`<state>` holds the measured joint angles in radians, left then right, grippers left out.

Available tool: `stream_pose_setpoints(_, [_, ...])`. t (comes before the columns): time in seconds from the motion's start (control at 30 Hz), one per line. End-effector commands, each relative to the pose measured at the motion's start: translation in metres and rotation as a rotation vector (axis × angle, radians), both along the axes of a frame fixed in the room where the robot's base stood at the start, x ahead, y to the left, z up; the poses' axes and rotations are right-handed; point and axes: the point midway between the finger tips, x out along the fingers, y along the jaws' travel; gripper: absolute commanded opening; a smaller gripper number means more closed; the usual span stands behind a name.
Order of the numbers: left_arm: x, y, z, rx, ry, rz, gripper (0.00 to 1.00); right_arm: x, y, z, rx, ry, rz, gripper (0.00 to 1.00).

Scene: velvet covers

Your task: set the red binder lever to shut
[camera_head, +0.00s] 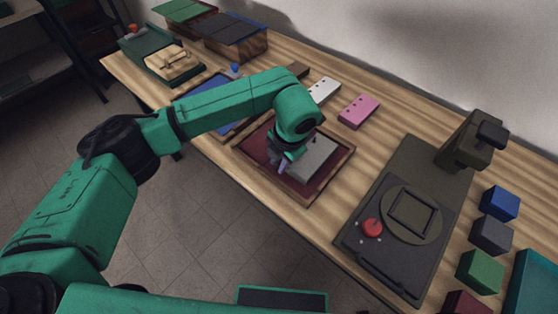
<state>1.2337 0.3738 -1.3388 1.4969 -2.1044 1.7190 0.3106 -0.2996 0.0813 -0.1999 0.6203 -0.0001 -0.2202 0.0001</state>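Two red-ended parts show, and I cannot tell which is the binder lever. One is a small orange-red knob (132,28) at the far-left end of the green-based device (136,47), which carries a pale wooden block. The other is a red round knob (372,228) on the dark machine (406,163) at right, beside a round plate with a square frame. My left gripper (284,164) points down over a maroon-floored wooden tray (310,194), beside a grey slab (315,156). Its fingers are small and partly hidden, so their opening is unclear. My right gripper is out of view.
A blue-floored tray (205,89) lies left of the maroon one. White (324,90) and pink (358,111) blocks lie behind. Stacked dark covers (236,35) stand at the back. Blue (500,203), grey (491,235) and green (480,271) blocks line the right side.

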Motion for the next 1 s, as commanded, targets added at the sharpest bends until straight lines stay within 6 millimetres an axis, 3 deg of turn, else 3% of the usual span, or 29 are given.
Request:
stream_pose_setpoints(0.13, [-0.001, -0.003, -0.004, 0.030, -0.023, -0.005, 0.00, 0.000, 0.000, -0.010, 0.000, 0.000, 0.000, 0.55])
stream_pose_setpoints(0.4, [-0.007, -0.012, -0.015, 0.254, -0.189, -0.006, 0.00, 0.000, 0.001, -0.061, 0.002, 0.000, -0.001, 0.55])
stream_pose_setpoints(0.77, [-0.008, -0.012, -0.007, 0.301, -0.220, -0.001, 0.00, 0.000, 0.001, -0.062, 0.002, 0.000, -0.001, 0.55])
stream_pose_setpoints(0.8, [-0.008, -0.012, -0.007, 0.301, -0.220, -0.001, 0.28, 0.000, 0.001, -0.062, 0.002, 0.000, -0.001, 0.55])
stream_pose_setpoints(0.87, [-0.008, -0.012, -0.007, 0.300, -0.220, 0.000, 0.50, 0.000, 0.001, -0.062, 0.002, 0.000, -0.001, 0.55])
stream_pose_setpoints(1.0, [-0.009, -0.012, -0.008, 0.300, -0.218, -0.001, 0.54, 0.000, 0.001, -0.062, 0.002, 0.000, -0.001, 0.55])
